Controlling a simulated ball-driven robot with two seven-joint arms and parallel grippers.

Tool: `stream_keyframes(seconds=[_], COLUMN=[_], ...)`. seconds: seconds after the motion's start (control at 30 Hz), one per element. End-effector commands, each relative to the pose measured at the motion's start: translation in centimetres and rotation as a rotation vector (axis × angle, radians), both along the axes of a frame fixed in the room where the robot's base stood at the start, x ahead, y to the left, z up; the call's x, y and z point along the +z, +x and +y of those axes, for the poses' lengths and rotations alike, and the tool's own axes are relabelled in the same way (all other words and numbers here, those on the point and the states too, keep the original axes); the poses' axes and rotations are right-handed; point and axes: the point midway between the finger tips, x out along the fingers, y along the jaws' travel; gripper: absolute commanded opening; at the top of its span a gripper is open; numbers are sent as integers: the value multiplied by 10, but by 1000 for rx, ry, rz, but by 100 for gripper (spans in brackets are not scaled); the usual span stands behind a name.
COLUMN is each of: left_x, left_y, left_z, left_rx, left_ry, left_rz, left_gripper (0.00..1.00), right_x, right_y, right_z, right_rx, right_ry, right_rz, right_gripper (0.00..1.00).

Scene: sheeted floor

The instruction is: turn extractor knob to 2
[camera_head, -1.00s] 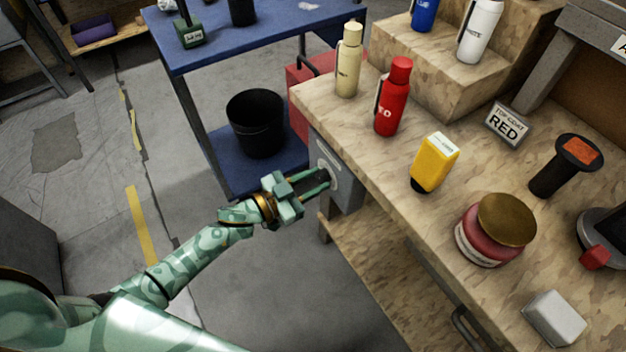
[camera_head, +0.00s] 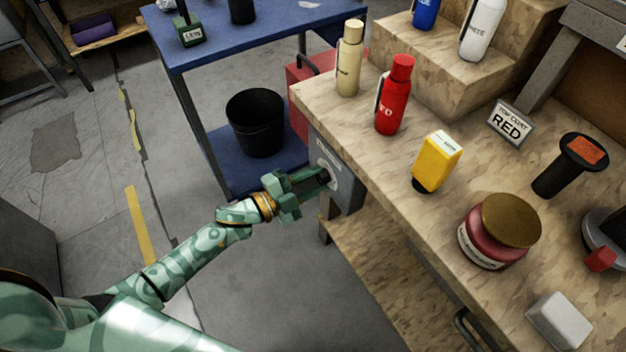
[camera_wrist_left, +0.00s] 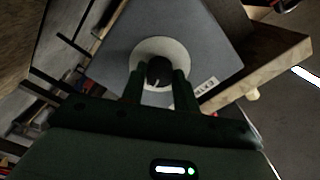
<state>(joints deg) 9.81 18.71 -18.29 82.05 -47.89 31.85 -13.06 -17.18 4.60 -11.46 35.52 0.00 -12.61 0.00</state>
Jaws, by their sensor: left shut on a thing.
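The extractor box (camera_head: 349,196) is a grey panel fixed at the bench's left end, with a pale round dial (camera_head: 334,172) on its face. In the left wrist view the box (camera_wrist_left: 112,62) carries the dial (camera_wrist_left: 181,53) and a dark round knob (camera_wrist_left: 159,68) with a light pointer line. My left gripper (camera_head: 322,178) reaches the dial and is shut on the knob. In the left wrist view its fingers (camera_wrist_left: 159,88) sit on either side of the knob. The dial's numbers are too small to read. My right gripper is not in view.
The wooden bench (camera_head: 400,205) holds a red bottle (camera_head: 392,100), a yellow bottle (camera_head: 436,163) and a jar (camera_head: 497,232). A blue trolley (camera_head: 215,50) with a black bin (camera_head: 255,122) stands behind. The floor left of the arm is open.

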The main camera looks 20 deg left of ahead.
Motion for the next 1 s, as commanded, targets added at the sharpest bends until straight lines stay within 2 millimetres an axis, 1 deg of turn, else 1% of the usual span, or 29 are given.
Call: stream_keyframes(seconds=[0.3, 0.83, 0.87, 0.9, 0.93, 1.0], left_x=[-1, -1, -1, -1, -1, -1], left_y=[-1, -1, -1, -1, -1, -1], left_z=[0, 0, 0, 0, 0, 0], left_rx=[-1, -2, -2, -2, -2, -1], left_ry=[94, 113, 113, 113, 113, 112], left_rz=[-71, -85, -85, -85, -85, -85], left_gripper=[7, 7, 33, 44, 52, 52], right_x=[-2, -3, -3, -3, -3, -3], right_y=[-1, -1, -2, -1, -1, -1], right_z=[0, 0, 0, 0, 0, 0], right_rx=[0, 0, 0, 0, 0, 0], right_ry=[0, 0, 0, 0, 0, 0], right_rz=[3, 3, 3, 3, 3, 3], right_gripper=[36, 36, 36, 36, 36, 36])
